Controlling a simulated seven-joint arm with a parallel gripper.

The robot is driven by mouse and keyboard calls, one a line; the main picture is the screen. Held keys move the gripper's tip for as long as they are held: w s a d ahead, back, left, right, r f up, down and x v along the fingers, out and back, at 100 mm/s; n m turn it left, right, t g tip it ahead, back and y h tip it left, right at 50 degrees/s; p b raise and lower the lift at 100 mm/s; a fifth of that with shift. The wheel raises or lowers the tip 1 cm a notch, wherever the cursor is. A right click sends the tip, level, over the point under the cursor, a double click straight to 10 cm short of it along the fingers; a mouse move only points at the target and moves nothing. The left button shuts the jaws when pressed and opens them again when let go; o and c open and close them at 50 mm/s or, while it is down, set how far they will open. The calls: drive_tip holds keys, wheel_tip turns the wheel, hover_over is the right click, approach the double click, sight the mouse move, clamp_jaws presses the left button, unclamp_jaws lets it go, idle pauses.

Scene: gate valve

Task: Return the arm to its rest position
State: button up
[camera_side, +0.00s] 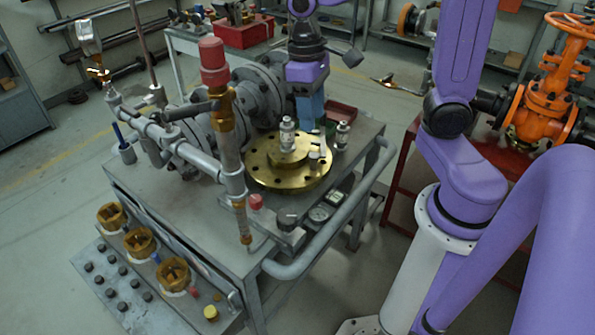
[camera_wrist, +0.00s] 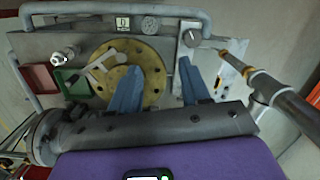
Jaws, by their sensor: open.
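My gripper (camera_side: 311,110) hangs over the workbench in the side view, pointing down behind the brass flange disc (camera_side: 262,176). In the wrist view the two blue fingers of my gripper (camera_wrist: 160,66) are spread apart with nothing between them. The brass disc (camera_wrist: 153,62) lies beyond and partly behind the left finger in that view. A pale lever-like fitting (camera_wrist: 103,70) rests over the disc's left part. In the side view a silver fitting (camera_side: 287,136) stands over the disc. Whether my fingers touch anything is hard to tell.
A grey flanged pipe body (camera_side: 258,100) stands close beside my gripper. An upright pipe with a red cap (camera_side: 212,60) rises at the bench's front. Red (camera_wrist: 40,78) and green (camera_wrist: 74,83) trays lie near the disc. An orange valve (camera_side: 548,95) stands at right.

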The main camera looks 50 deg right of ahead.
drive_tip(key=s+f+n, duration=0.1)
drive_tip(key=s+n, duration=0.4)
drive_tip(key=s, duration=0.2)
drive_tip(key=s+a+f+n+t, duration=0.1)
drive_tip(key=s+n, duration=0.3)
drive_tip(key=s, duration=0.4)
drive_tip(key=shift+s+a+f+n+t, duration=0.3)
drive_tip(key=shift+f+n, duration=0.1)
drive_tip(key=shift+f, duration=0.15)
